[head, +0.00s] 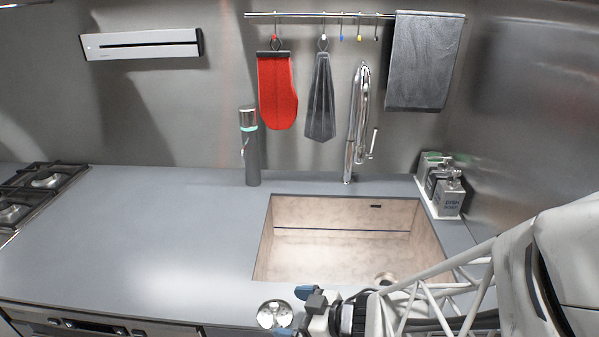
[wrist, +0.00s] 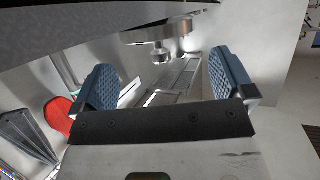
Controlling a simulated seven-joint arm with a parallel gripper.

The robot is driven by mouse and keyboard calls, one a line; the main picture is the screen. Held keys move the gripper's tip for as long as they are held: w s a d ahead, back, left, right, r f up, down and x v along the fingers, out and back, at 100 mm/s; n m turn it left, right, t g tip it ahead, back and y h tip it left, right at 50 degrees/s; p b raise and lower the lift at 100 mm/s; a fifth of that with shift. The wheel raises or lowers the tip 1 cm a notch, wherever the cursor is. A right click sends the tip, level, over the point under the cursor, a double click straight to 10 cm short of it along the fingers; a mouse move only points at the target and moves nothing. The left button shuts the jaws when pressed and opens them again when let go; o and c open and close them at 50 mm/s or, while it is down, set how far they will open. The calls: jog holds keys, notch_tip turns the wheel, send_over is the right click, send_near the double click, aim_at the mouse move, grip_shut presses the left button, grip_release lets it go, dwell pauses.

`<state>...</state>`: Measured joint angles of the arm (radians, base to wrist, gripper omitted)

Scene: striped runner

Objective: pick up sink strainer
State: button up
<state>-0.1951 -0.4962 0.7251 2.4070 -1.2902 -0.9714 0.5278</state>
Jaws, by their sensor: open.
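The sink strainer (head: 271,315) is a round, shiny metal piece on the counter's front strip, left of the sink's near edge. It also shows in the wrist view (wrist: 160,32) as a metal disc with a small knob, at upper middle against the grey counter, with the picture appearing upside down. My gripper (head: 293,312) is just right of the strainer in the head view. Its blue ridged fingers are apart and empty in the wrist view (wrist: 165,78), with the knob showing beyond and between them. I see no contact with the strainer.
The beige sink (head: 330,215) lies behind my gripper, with a chrome faucet (head: 355,130) at its back. A dark bottle (head: 251,150) stands at the back left of it. Soap dispensers (head: 446,190) stand at right. The counter (head: 150,235) at left is clear up to the stove (head: 40,185).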

aim_at(278, 311)
jog(key=shift+x, duration=2.6)
jog(key=shift+f, duration=0.1)
jog(key=c, duration=0.8)
jog(key=shift+o, duration=0.2)
